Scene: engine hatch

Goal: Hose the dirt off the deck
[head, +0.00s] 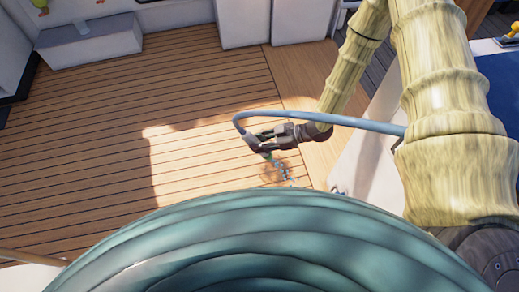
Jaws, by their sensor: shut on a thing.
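My gripper (262,143) is shut on the nozzle end of a light blue hose (360,123) above the planked deck (100,140). The hose arches over the gripper and runs right, behind my arm. A thin broken stream of water (280,170) comes from the nozzle and slants down to the deck. A faint darker brown patch of dirt (268,165) shows on the deck around the stream. Its edges are hard to make out.
A large teal coiled form (260,225) fills the bottom and hides the near deck. White cabinets (242,22) line the back, and a grey-topped step (88,32) stands at the back left. A white ledge (372,165) borders the right. The left and middle deck is clear.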

